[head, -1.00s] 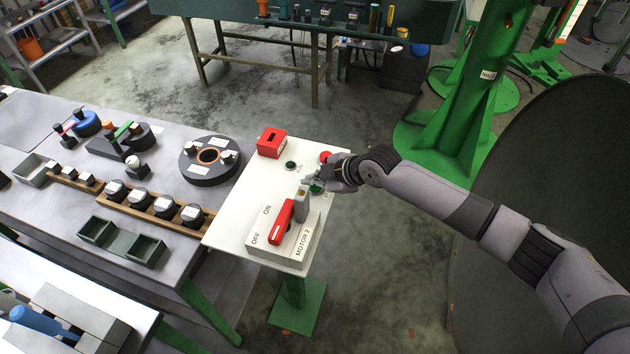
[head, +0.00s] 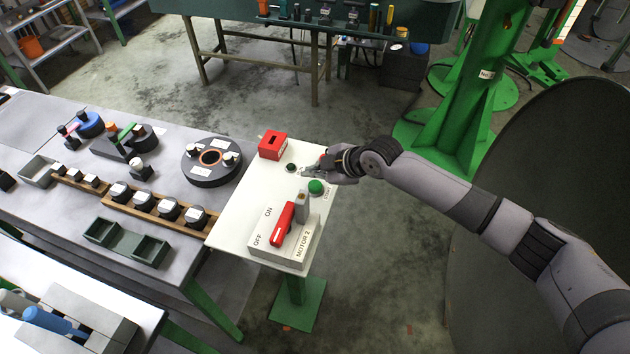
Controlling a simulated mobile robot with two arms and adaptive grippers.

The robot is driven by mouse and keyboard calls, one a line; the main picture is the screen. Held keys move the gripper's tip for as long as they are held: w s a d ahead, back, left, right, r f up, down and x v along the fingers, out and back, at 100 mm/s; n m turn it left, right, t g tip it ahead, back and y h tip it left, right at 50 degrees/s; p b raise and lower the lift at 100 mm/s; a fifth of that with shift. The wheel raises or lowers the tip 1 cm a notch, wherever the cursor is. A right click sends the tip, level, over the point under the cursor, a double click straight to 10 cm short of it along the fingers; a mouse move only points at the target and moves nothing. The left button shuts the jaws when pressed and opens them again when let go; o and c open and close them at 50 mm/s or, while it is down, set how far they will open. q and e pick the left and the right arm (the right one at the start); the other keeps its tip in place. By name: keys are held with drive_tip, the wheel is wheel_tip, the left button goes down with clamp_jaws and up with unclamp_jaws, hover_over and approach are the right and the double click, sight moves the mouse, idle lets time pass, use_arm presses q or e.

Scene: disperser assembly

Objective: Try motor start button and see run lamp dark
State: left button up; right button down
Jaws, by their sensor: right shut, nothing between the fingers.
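The white control panel (head: 232,222) stands on a green post. A green button (head: 316,187) sits at its right side, uncovered. A small dark green lamp or button (head: 291,168) sits farther back and looks unlit; I cannot read its label. My right gripper (head: 305,172) is shut and empty, above the panel between these two, apart from the green button. My left gripper is out of view.
A red box (head: 272,145) sits at the panel's back corner. The grey workbench (head: 190,265) on the left holds a black flanged disc (head: 211,161), a wooden rack of parts (head: 150,208) and a green tray (head: 127,243). A green column (head: 468,110) stands behind my right arm.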

sight(315, 187)
wheel_tip(315, 187, up, 3)
drive_tip(key=shift+r+p, duration=0.15)
drive_tip(key=shift+p, duration=0.75)
drive_tip(key=shift+d, duration=0.1)
